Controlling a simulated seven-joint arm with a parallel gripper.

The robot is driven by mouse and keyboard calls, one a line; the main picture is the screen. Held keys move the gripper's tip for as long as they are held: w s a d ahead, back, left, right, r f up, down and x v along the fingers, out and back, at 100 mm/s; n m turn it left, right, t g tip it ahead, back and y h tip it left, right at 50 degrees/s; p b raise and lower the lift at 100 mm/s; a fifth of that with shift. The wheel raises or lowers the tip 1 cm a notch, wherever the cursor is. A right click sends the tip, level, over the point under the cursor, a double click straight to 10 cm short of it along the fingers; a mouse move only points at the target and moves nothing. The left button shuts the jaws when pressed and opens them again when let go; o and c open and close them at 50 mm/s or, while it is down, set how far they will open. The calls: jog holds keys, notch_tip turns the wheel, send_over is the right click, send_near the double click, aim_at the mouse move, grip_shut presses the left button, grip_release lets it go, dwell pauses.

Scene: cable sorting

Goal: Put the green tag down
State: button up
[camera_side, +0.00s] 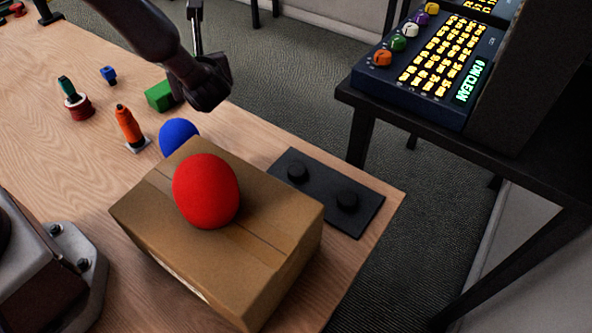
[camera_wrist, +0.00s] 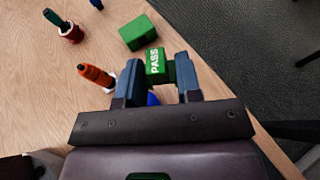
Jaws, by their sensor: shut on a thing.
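The green tag (camera_wrist: 155,64), marked PASS, is between the fingers of my gripper (camera_wrist: 158,78) in the wrist view. My gripper is shut on it. In the side view my gripper (camera_side: 208,86) is above the table's far edge, right of a green block (camera_side: 159,96); I cannot make out the tag there. The green block (camera_wrist: 138,32) also shows in the wrist view, just beyond the tag.
A cardboard box (camera_side: 282,222) with a red ball (camera_side: 206,191) stands in front, a blue ball (camera_side: 178,134) behind it. An orange marker (camera_side: 128,124), a red spool (camera_side: 78,108), a blue block (camera_side: 108,74) and a black plate (camera_side: 325,188) are on the table (camera_side: 45,165).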

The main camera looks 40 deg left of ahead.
jog(key=s+a+r+n+g+y, duration=0.2)
jog(key=s+r+n+g, duration=0.3)
jog(key=g, duration=0.1)
jog(key=s+d+f+n+g+h, duration=0.1)
jog(key=d+f+n+g+h, duration=0.1)
jog(key=d+n+g+h, duration=0.1)
jog(key=s+d+f+n+g+h, duration=0.1)
jog(key=d+n+g+h, duration=0.3)
jog(key=n, duration=0.4)
jog(key=s+d+f+n+g+h, duration=0.1)
jog(key=d+f+n+g+h, duration=0.2)
jog(key=g, duration=0.4)
jog(key=shift+d+f+n, duration=0.1)
jog(key=shift+d+n, duration=0.8)
jog(key=shift+n, duration=0.4)
jog(key=d+n+h, duration=0.2)
jog(key=h, duration=0.1)
jog(key=d+n+h, duration=0.1)
jog(key=shift+w+f, duration=0.25)
jog(key=shift+w, duration=0.15)
jog(key=n+h, duration=0.1)
jog(key=n+t+h, duration=1.2)
jog(key=n+t, duration=0.1)
jog(key=n, duration=0.3)
send_over(292, 166)
notch_tip(292, 166, down, 3)
jog(key=shift+n, duration=0.3)
notch_tip(292, 166, down, 10)
jog(key=shift+r, duration=0.25)
